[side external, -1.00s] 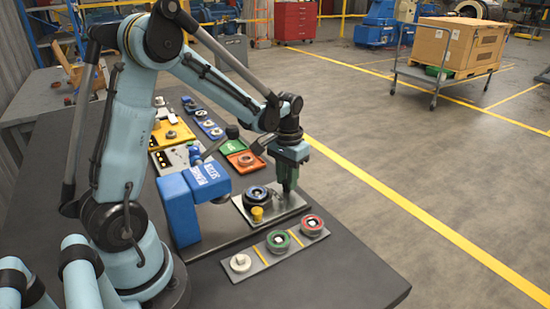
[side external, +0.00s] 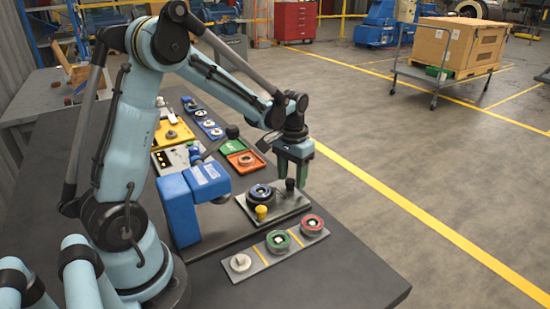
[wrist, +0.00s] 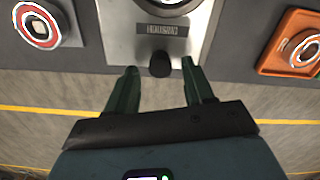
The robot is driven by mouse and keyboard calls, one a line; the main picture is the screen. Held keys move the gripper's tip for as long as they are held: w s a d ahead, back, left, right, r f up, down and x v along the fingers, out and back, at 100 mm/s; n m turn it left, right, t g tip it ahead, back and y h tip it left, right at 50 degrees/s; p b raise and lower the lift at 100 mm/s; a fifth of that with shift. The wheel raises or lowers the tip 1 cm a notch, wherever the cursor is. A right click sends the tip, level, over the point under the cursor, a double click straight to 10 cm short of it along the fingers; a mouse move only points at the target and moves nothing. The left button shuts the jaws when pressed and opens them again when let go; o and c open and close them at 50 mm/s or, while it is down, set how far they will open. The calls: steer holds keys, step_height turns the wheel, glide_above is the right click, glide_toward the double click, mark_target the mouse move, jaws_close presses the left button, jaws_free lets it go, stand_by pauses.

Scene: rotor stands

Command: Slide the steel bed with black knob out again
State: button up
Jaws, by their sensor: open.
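The steel bed (side external: 293,208) is a flat metal plate lying in front of the blue press frame (side external: 190,205). In the wrist view the fingertips (wrist: 160,68) flank the knob with gaps on both sides. They hold nothing.
A grey strip (side external: 262,260) with red, green and white round parts lies in front of the bed. An orange tray (side external: 245,161) and a green tray (side external: 230,146) lie behind it. The bench edge is close on the right, with open floor beyond.

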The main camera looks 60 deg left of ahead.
step_height(320, 180, up, 12)
stand_by(0.6)
steer(key=s+d+f+m+t, duration=0.2)
steer(key=s+d+m+t, duration=0.1)
steer(key=s+d+t, duration=0.4)
steer(key=s+d, duration=0.3)
steer(key=d, duration=0.1)
steer(key=shift+s, duration=0.4)
stand_by(1.3)
